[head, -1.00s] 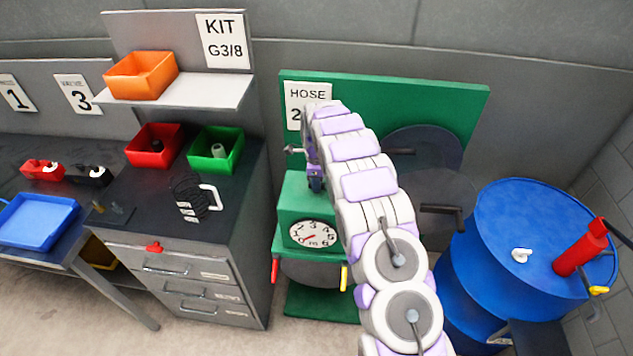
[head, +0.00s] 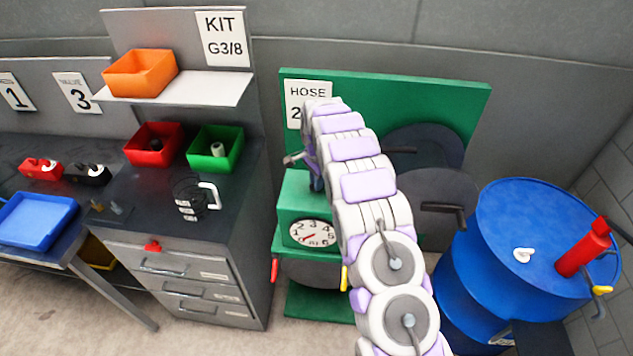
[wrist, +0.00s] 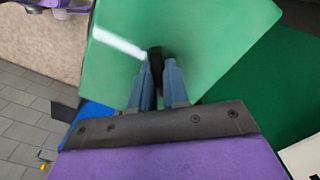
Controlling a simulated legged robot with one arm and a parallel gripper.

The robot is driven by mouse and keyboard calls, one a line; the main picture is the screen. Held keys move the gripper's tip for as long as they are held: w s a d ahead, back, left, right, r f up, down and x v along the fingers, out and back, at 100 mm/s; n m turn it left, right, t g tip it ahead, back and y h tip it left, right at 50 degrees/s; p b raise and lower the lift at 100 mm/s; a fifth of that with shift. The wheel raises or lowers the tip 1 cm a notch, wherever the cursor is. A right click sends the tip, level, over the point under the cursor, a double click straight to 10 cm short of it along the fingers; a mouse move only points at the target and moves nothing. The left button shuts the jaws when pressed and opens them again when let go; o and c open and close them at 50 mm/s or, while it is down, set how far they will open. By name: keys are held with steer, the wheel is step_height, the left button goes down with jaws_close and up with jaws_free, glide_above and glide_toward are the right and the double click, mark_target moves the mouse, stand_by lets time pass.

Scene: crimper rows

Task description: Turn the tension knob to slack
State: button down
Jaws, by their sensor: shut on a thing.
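The dark tension knob (wrist: 155,54) shows between my fingertips in the wrist view, against a pale green face (wrist: 215,40) of the machine. My gripper (wrist: 157,68) has both blue-grey fingers closed on the knob. In the head view my gripper (head: 316,182) is at the top of the green machine box (head: 293,205), mostly hidden behind my arm. The knob cannot be seen there. A white dial (head: 312,233) with numbers and a red pointer is on the front of the box. Which setting the knob is at cannot be read.
A green back panel (head: 430,92) with a HOSE sign (head: 306,93) stands behind. A grey cabinet (head: 240,240) is close on the left. A blue drum (head: 500,235) with a red cylinder (head: 583,250) stands on the right. Dark crank handles (head: 445,208) stick out right of my arm.

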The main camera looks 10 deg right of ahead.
steer(key=n, duration=0.4)
steer(key=shift+w+r+n, duration=0.15)
steer(key=shift+r+n, duration=0.05)
steer(key=shift+n, duration=0.1)
steer(key=n, duration=0.3)
steer(key=shift+n+b, duration=0.3)
steer(key=n, duration=0.3)
steer(key=shift+n, duration=0.3)
steer(key=n, duration=0.3)
steer(key=shift+n, duration=0.3)
steer(key=n, duration=1.2)
steer(key=shift+n, duration=0.4)
